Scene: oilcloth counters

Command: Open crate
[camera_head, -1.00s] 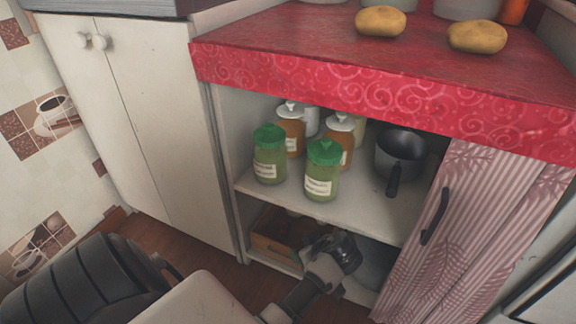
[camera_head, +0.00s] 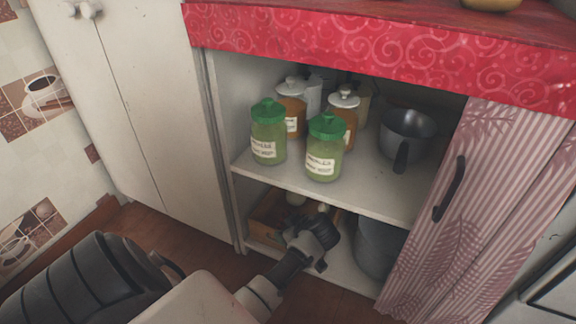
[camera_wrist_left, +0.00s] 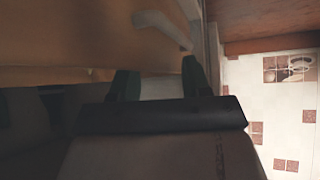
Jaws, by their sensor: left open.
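A brown wooden crate (camera_head: 266,222) stands on the lower shelf of the open cupboard, at its left end. Pale rounded things show at its top. My left gripper (camera_head: 318,238) is in front of the lower shelf, overlapping the crate's right part and hiding some of it. In the left wrist view the gripper (camera_wrist_left: 160,82) is open, its two dark green fingertips apart, facing a blurred brown wooden surface (camera_wrist_left: 80,40) with a pale bar on it (camera_wrist_left: 163,28). I cannot tell whether they touch. My right gripper is not in view.
Green-lidded jars (camera_head: 325,150) and a dark pan (camera_head: 405,135) stand on the upper shelf (camera_head: 290,182) above the gripper. A large grey pot (camera_head: 378,245) is right of the gripper.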

